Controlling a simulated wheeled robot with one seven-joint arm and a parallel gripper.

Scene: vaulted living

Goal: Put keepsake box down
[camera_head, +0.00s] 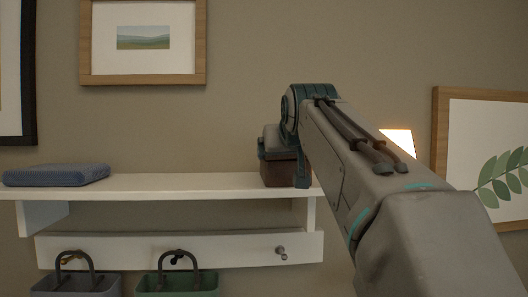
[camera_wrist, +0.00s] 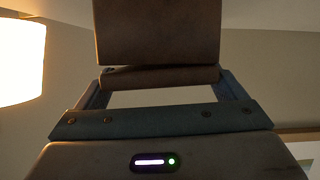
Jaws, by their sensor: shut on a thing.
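The keepsake box looks like a small dark brown box (camera_head: 279,171) at the right end of the white wall shelf (camera_head: 150,184) in the head view. Its lower edge is level with the shelf top; I cannot tell whether it touches or hovers just above. My gripper (camera_head: 284,152) is shut on the box, with a dark finger down its right side. In the wrist view, the brown box (camera_wrist: 158,32) fills the top middle, beyond the gripper's bars (camera_wrist: 160,82). My arm hides part of the shelf's right end.
A folded blue-grey cloth (camera_head: 57,175) lies at the shelf's left end; the shelf's middle is bare. Below, a grey basket (camera_head: 75,286) and a green basket (camera_head: 177,284) hang from hooks. A lit lamp (camera_head: 398,142) stands behind my arm. Framed pictures (camera_head: 143,38) hang on the wall.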

